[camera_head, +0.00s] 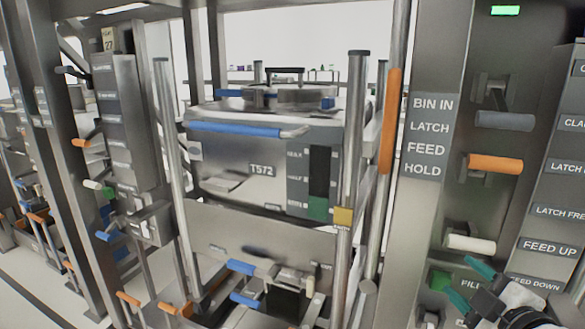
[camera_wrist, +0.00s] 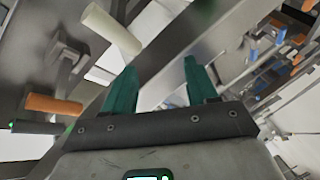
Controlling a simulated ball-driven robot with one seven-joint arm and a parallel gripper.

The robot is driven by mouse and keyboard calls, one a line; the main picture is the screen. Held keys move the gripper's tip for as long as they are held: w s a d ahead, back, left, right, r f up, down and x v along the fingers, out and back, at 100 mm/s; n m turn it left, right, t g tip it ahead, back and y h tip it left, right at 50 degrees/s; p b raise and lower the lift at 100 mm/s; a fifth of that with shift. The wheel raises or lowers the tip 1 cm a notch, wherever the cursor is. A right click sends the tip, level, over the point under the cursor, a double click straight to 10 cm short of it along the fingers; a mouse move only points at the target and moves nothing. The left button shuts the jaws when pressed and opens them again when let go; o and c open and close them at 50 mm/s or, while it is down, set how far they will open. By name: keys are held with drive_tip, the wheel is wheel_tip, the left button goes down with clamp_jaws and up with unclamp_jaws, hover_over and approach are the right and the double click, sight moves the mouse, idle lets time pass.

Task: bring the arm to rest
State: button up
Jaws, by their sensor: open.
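My gripper (camera_head: 470,284) is at the lower right of the head view, its two green fingers spread apart with nothing between them. It is in front of the lower part of the labelled control panel (camera_head: 427,215), below and close to a white handle (camera_head: 470,242). In the wrist view my gripper (camera_wrist: 163,88) shows both green fingers apart and empty. The white handle (camera_wrist: 110,28) is at the upper left there, apart from the left fingertip. An orange handle (camera_wrist: 53,104) is left of the fingers.
A metal bin marked T572 (camera_head: 262,169) with a blue bar stands in the frame at the centre. An upright post (camera_head: 351,150) and a long orange handle (camera_head: 390,120) stand between it and the panel. Another labelled panel (camera_head: 560,170) is at the right edge.

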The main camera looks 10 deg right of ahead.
drive_tip(key=s+a+f+m+g+y, duration=0.1)
drive_tip(key=s+a+f+m+g, duration=0.15)
drive_tip(key=f, duration=0.45)
drive_tip(key=s+a+f+m+g, duration=0.1)
drive_tip(key=s+a+f+g, duration=0.2)
drive_tip(key=f, duration=0.4)
drive_tip(key=s+a+f+m+g+y, duration=0.1)
drive_tip(key=s+a+f+m+g, duration=0.2)
drive_tip(key=f, duration=0.4)
drive_tip(key=s+a+f+m+g, duration=0.1)
drive_tip(key=s+f+m+g, duration=0.15)
drive_tip(key=s+f, duration=0.45)
drive_tip(key=s+a+f+m+g, duration=0.1)
drive_tip(key=s+f+g, duration=0.25)
drive_tip(key=s, duration=0.75)
wheel_tip(320, 180, up, 13)
drive_tip(key=p, duration=1.3)
drive_tip(key=shift+s+d+r+m+p, duration=0.15)
drive_tip(key=shift+s+d+m+p, duration=0.05)
drive_tip(key=shift+s+m+p, duration=0.15)
